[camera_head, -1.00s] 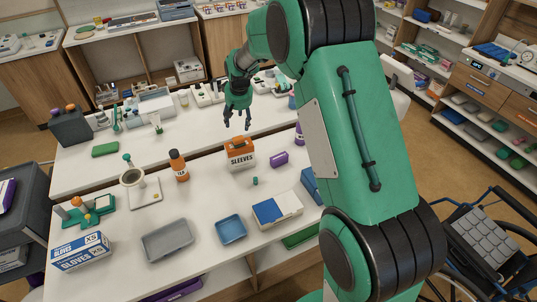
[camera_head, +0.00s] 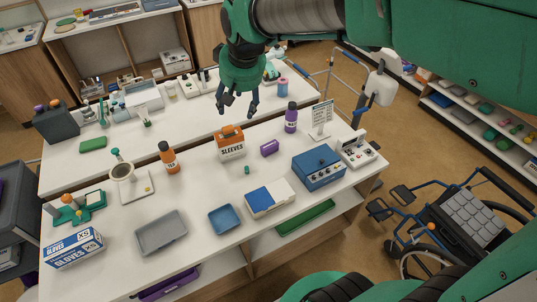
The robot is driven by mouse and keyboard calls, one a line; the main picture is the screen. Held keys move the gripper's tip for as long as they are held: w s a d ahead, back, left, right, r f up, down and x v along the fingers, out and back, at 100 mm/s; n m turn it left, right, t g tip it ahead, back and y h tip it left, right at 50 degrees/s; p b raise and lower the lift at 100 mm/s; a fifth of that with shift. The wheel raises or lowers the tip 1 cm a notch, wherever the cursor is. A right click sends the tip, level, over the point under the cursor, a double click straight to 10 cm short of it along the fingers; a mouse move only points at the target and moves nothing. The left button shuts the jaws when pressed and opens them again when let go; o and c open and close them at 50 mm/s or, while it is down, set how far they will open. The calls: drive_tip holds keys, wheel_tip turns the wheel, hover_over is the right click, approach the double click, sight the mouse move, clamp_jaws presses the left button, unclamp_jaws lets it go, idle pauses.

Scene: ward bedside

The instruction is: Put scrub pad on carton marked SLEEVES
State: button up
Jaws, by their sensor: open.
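The carton marked SLEEVES (camera_head: 231,149) stands upright near the middle of the table, white below with an orange upper part. A flat green block, which looks like the scrub pad (camera_head: 93,144), lies at the back left of the table. My gripper (camera_head: 238,112) hangs fingers down above the table, in the picture just above the carton. Its fingers are spread with nothing between them. It looks apart from the carton, and the height between them is hard to judge. The green block is well to the left of my gripper.
An orange bottle (camera_head: 168,158) stands left of the carton, a purple bottle (camera_head: 291,117) and purple block (camera_head: 269,148) right of it. A grey tray (camera_head: 161,233), blue tray (camera_head: 224,219) and blue-white box (camera_head: 270,198) lie in front. A blue box (camera_head: 319,167) is at right.

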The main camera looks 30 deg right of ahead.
drive_tip(key=s+a+t, duration=0.1)
drive_tip(key=s+a, duration=0.1)
drive_tip(key=s, duration=2.2)
drive_tip(key=shift+s+r, duration=0.3)
wheel_tip(320, 180, down, 7)
drive_tip(key=b, duration=0.7)
